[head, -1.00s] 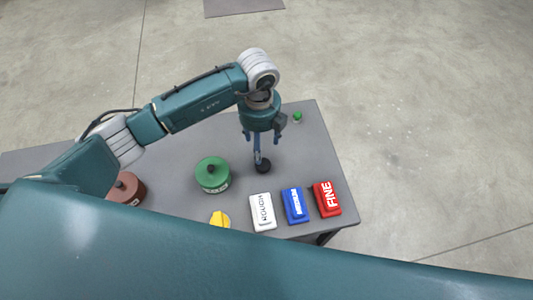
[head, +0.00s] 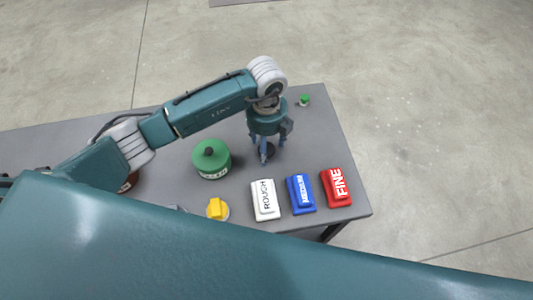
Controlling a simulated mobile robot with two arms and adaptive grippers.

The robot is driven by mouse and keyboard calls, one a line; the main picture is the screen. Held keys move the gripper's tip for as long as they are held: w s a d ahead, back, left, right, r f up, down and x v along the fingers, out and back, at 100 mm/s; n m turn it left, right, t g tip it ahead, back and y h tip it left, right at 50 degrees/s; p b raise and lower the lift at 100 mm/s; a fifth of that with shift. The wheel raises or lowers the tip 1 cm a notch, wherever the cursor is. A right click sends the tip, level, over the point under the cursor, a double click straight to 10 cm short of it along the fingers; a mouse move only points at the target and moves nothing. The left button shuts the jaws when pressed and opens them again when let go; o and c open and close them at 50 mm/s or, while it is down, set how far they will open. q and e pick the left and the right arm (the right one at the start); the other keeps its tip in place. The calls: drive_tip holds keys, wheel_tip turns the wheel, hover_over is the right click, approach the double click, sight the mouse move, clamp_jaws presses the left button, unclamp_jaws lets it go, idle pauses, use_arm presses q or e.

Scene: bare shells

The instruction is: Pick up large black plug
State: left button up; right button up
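The large black plug (head: 270,152) is a small dark round piece on the grey table. It is partly hidden by the fingers of my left gripper (head: 267,153). The gripper points down from above, and its fingers reach to about the plug's height. One finger stands in front of the plug and another is behind or beside it. The fingers look spread; contact with the plug cannot be made out. My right gripper is not in view.
A green cylinder (head: 212,163) with a black knob stands left of the plug. White ROUGH (head: 266,199), blue MEDIUM (head: 300,193) and red FINE (head: 337,187) blocks line the near edge. A yellow piece (head: 217,209) and a small green-topped piece (head: 304,100) also stand on the table (head: 320,135).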

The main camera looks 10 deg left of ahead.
use_arm(q)
drive_tip(key=shift+r, duration=0.1)
drive_tip(key=c, duration=1.2)
